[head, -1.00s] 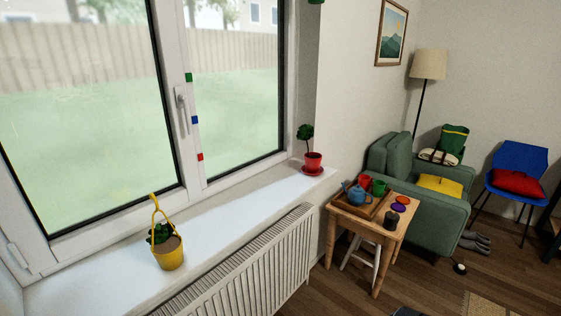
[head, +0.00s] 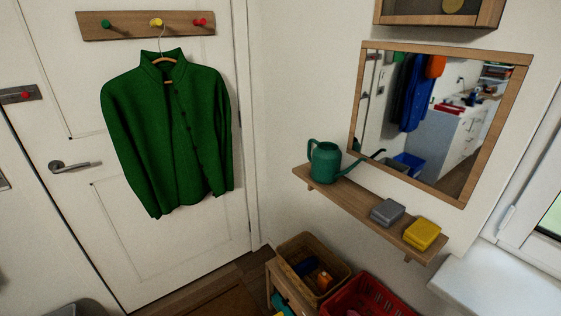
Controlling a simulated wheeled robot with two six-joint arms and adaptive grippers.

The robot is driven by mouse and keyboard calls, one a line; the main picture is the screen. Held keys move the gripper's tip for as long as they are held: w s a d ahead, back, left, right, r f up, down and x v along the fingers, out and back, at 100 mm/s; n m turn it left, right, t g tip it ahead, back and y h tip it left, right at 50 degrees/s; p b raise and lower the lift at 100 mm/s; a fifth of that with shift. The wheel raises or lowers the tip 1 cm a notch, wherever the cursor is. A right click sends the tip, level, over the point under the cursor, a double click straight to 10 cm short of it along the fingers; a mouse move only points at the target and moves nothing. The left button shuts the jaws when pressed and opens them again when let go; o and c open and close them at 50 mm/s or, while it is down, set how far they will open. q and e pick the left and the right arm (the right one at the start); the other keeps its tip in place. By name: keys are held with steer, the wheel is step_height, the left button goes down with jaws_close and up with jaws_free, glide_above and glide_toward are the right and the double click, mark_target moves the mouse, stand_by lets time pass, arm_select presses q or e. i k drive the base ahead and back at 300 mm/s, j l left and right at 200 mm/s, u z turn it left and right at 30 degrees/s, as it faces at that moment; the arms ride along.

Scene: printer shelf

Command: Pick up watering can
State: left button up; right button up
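A teal watering can (head: 325,163) stands upright on the left end of a narrow wooden wall shelf (head: 350,200). Its handle loop is at the upper left, and its long thin spout reaches up to the right in front of the mirror. Neither of my grippers shows in the head view, so nothing is near the can.
A grey box (head: 387,212) and a yellow box (head: 422,234) sit farther right on the shelf. A mirror (head: 455,60) hangs above. A green jacket (head: 180,130) hangs on the door (head: 110,240).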

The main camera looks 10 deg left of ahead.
mark_target(325, 160)
steer(key=z, duration=2)
steer(key=u, duration=2)
steer(key=j+z, duration=0.1)
steer(key=z, duration=0.3)
steer(key=i+j+z, duration=0.1)
steer(key=z, duration=0.35)
steer(key=j+z, duration=0.25)
steer(key=z, duration=0.15)
steer(key=j+z, duration=0.2)
steer(key=j, duration=0.45)
steer(key=j+z, duration=0.2)
steer(key=j, duration=0.45)
steer(key=k+j+z, duration=0.2)
steer(key=j, duration=0.45)
steer(key=i, duration=0.05)
